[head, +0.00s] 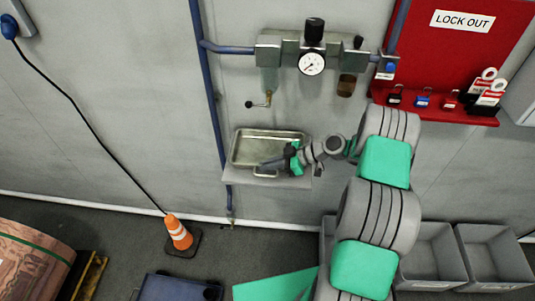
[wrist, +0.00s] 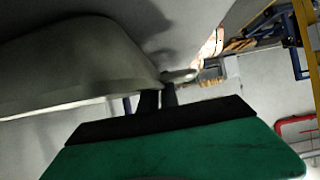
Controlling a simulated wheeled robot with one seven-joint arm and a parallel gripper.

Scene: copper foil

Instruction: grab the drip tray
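The drip tray (head: 250,151) is a shallow rectangular metal pan on a small pale wall shelf (head: 240,178), below the regulator unit. My gripper (head: 268,166) is at the tray's front edge, right of its middle, reaching in from the right. In the wrist view the tray (wrist: 75,65) fills the left as a large grey shape. The dark fingers (wrist: 158,98) are close together at its right end, with a small pale piece of it showing past the tips. They look closed on the tray's edge; the exact contact is hidden.
A regulator with a gauge (head: 312,63) and a small valve (head: 262,103) are above the tray. A blue pipe (head: 214,110) runs down left of it. A red lockout board (head: 455,60) is at the right, grey bins (head: 435,255) below. An orange cone (head: 179,232) stands lower left.

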